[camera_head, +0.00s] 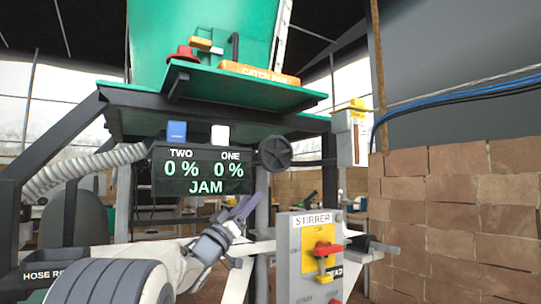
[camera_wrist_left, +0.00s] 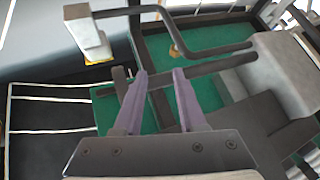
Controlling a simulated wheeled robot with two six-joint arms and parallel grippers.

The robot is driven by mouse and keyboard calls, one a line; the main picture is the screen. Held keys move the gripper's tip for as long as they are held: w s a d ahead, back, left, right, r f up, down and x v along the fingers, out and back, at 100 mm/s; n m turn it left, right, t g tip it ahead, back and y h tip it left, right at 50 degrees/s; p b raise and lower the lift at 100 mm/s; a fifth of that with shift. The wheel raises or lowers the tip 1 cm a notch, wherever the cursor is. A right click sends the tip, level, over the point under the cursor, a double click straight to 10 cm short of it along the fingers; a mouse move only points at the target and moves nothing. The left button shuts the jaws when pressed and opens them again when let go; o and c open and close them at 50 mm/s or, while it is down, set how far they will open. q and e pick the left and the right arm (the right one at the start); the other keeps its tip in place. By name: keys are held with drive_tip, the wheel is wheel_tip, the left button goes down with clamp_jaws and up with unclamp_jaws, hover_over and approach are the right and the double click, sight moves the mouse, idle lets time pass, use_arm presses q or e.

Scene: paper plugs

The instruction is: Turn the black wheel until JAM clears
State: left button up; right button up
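The black wheel (camera_head: 275,152) is a dark disc to the right of the display (camera_head: 203,172), under the green shelf. The display reads TWO 0 %, ONE 0 % and JAM. My left gripper (camera_head: 247,206), with purple fingers, is below the wheel and apart from it, near the display's lower right corner. In the left wrist view my left gripper (camera_wrist_left: 160,72) is open, its fingers apart. A dark bar (camera_wrist_left: 215,64) crosses behind the fingertips there; I cannot tell whether the wheel shows in that view. I cannot make out my right gripper.
A grey STIRRER box (camera_head: 312,255) with a red and yellow handle stands right of my left gripper. A green shelf (camera_head: 220,85) overhangs the wheel. A pale ribbed hose (camera_head: 85,168) runs left of the display. A stack of brown blocks (camera_head: 455,215) fills the right.

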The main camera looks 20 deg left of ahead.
sight(280, 137)
use_arm(q)
drive_tip(key=s+r+m+g+h, duration=0.1)
drive_tip(key=r+m+h, duration=0.1)
drive_tip(key=h, duration=0.1)
drive_tip(key=s+d+r+m+g+h, duration=0.1)
drive_tip(key=s+r+m+h, duration=0.1)
drive_tip(key=m+h, duration=0.1)
drive_tip(key=s+r+m+g+h, duration=0.1)
drive_tip(key=s+r+m+h, duration=0.1)
drive_tip(key=h, duration=0.3)
drive_tip(key=shift+d+r+m, duration=0.15)
drive_tip(key=shift+r+m, duration=0.15)
drive_tip(key=shift+m, duration=0.2)
drive_tip(key=p+x, duration=0.1)
drive_tip(key=x, duration=0.9)
clamp_jaws()
